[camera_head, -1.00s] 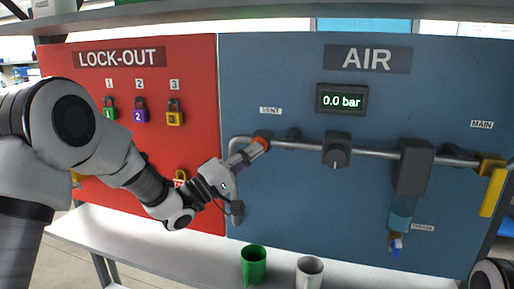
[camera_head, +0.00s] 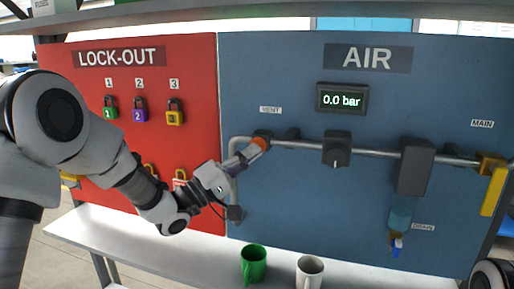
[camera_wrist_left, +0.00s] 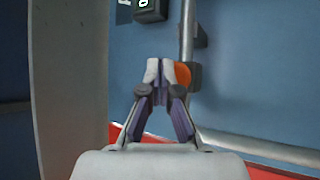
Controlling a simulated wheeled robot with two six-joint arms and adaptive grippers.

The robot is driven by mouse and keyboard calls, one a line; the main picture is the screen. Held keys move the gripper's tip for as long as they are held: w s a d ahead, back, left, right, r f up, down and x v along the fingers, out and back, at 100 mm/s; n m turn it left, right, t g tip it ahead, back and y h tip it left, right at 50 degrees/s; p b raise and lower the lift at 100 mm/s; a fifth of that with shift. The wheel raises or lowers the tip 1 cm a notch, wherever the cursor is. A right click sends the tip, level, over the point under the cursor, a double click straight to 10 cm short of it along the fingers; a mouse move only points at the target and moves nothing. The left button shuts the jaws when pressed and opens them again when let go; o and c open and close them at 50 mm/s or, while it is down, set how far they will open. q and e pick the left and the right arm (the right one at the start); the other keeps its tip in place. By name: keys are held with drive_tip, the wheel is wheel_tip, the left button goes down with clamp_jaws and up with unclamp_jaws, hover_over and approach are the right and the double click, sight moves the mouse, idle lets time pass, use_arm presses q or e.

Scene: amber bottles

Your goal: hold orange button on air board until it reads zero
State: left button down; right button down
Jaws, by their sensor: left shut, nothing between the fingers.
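The blue air board (camera_head: 290,215) carries a display (camera_head: 342,99) that reads 0.0 bar. The orange button (camera_head: 260,144) sits at the left end of the pipe, below the VENT label (camera_head: 270,110). My left gripper (camera_head: 253,153) is shut and empty, with its fingertips right at the button. In the left wrist view the closed fingertips (camera_wrist_left: 160,68) overlap the left side of the orange button (camera_wrist_left: 183,74). I cannot tell whether they press it. My right gripper is out of view.
The red lock-out board (camera_head: 195,75) with several padlocks stands at left. A black knob (camera_head: 337,149), a yellow main handle (camera_head: 491,190) and a drain valve (camera_head: 397,244) are on the air board. A green mug (camera_head: 254,264) and a white mug (camera_head: 310,272) stand on the bench below.

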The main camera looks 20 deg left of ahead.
use_arm(q)
drive_tip(key=s, duration=0.5)
drive_tip(key=shift+a+b, duration=0.1)
drive_tip(key=shift+b, duration=0.2)
